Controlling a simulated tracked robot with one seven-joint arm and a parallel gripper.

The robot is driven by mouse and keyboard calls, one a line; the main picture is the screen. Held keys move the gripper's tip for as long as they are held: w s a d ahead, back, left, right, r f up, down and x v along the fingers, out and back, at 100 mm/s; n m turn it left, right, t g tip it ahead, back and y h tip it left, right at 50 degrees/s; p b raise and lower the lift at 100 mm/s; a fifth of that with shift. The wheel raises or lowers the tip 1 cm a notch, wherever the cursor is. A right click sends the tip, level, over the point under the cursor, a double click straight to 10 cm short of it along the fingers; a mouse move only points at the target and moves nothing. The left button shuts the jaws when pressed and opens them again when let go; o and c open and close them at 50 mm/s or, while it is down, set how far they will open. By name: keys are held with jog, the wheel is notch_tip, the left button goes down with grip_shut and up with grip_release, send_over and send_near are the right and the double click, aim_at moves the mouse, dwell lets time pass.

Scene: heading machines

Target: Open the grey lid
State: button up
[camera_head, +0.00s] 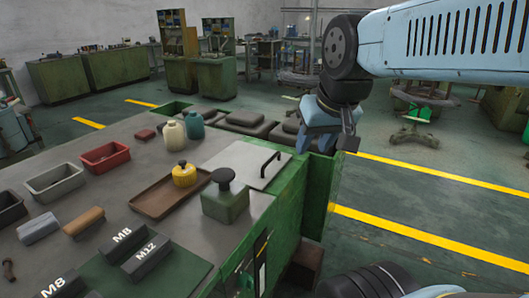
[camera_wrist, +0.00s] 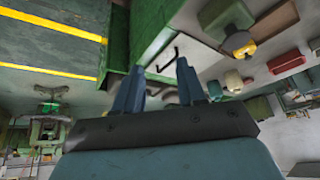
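The grey lid (camera_head: 238,158) lies flat and closed at the right end of the green-sided workbench in the head view. Its black bar handle (camera_head: 271,163) stands up near the right edge. My gripper (camera_head: 328,143) hangs just beyond the bench's right side, to the right of the handle and apart from it. In the wrist view my gripper (camera_wrist: 160,64) shows two blue fingers spread apart with nothing held between them. The handle (camera_wrist: 167,62) appears beyond the fingertips, with the pale lid (camera_wrist: 190,40) beside it. Contact between fingers and handle is not visible.
A green square canister (camera_head: 226,203) and a brown tray (camera_head: 165,192) with a yellow container (camera_head: 184,174) stand left of the lid. Two bottles (camera_head: 175,135) (camera_head: 194,125) stand behind. Open floor with yellow lines lies right of the bench.

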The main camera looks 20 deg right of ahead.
jog(key=w+d+m+g+y, duration=0.15)
jog(key=w+m, duration=0.25)
jog(key=w, duration=0.8)
jog(key=m+g, duration=0.2)
jog(key=m, duration=0.3)
send_near(272, 158)
jog(key=x, duration=0.8)
jog(key=shift+w, duration=0.1)
jog(key=shift+c, duration=0.3)
grip_shut()
